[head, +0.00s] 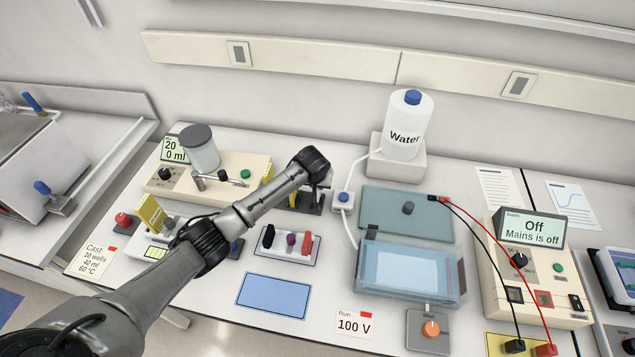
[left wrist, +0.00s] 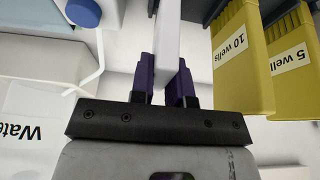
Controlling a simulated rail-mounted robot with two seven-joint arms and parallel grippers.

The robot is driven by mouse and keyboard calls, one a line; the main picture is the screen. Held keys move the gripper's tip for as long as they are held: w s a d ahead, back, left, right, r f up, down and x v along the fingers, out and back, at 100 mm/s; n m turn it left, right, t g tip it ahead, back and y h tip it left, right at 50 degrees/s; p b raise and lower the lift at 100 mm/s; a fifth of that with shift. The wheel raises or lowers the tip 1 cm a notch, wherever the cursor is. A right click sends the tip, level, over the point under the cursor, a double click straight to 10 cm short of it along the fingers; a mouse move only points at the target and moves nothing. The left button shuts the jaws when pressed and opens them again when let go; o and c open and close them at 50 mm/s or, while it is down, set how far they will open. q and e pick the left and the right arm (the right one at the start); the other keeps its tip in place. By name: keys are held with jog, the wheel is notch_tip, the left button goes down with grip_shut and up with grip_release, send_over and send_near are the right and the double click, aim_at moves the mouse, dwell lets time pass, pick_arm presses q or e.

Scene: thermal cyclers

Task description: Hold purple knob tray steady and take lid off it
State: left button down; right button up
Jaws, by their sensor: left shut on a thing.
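My left arm reaches across the bench in the head view, with its left gripper (head: 320,182) at the far end, partly hidden behind the wrist. In the left wrist view its dark purple fingers (left wrist: 166,78) are shut on a narrow white piece (left wrist: 167,35); I cannot tell what it belongs to. A small white tray (head: 270,253) stands in front of the gripper, apart from it, bearing a black, a purple (head: 291,239) and a red piece. A teal lid-like plate (head: 385,222) with a dark knob (head: 408,207) lies to the right. My right gripper is not in view.
Yellow combs (left wrist: 240,60) hang close beside the gripper. A water bottle (head: 403,130) stands behind, right. A clear tank (head: 455,270), an orange-knob box (head: 429,335) and a power supply (head: 535,290) with leads fill the right. A blue mat (head: 273,296) lies clear in front.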

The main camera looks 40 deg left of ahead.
pick_arm(q)
jog(key=shift+f, duration=0.1)
jog(key=c, duration=1.1)
grip_release()
